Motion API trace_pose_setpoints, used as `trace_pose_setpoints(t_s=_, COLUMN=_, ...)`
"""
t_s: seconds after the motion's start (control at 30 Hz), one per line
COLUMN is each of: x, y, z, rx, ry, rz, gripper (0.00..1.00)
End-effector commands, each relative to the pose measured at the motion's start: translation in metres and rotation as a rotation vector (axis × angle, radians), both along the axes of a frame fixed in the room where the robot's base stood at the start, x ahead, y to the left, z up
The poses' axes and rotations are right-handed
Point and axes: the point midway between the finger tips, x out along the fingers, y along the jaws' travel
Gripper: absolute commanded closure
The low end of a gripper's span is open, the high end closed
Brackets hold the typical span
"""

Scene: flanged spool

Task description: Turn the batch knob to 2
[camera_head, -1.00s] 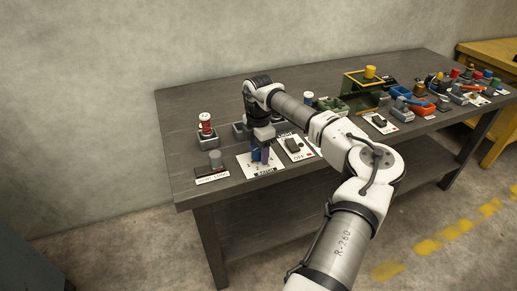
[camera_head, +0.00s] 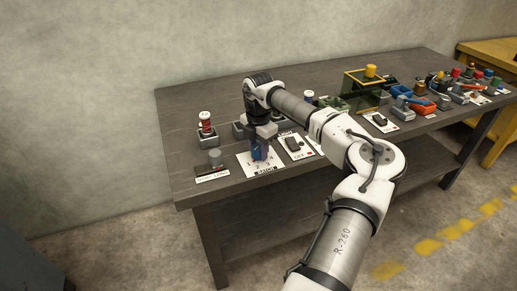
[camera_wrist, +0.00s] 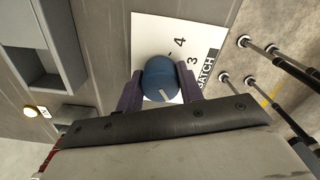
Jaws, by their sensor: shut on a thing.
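The batch knob is a round blue knob (camera_wrist: 158,72) with a white pointer line, on a white plate (camera_wrist: 150,32) lettered BATCH. In the wrist view the numbers 3 and 4 show beside it; any lower numbers there are hidden by my gripper. The pointer line faces away from the 4, toward my gripper's palm; which number it meets I cannot tell. My gripper (camera_wrist: 160,83) is shut on the knob, one purple finger on each side. In the head view my gripper (camera_head: 260,152) points down over the plate (camera_head: 247,163), and its fingers mostly hide the knob.
A grey knob (camera_head: 215,157) on a dark labelled base and a red-and-white post (camera_head: 206,124) stand left of the plate. A switch plate marked OFF (camera_head: 296,153) lies close on the right. A yellow-framed box (camera_head: 365,92) and several other devices stand farther right.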

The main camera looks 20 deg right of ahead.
Motion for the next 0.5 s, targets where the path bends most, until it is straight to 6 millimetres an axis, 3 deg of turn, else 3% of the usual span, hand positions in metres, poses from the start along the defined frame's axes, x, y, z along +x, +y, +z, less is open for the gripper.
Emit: trace_pose_setpoints(t_s=0.5, x=0.001, y=-0.0002, z=0.0009, rx=-0.002, ry=-0.001, rz=0.403, gripper=0.86)
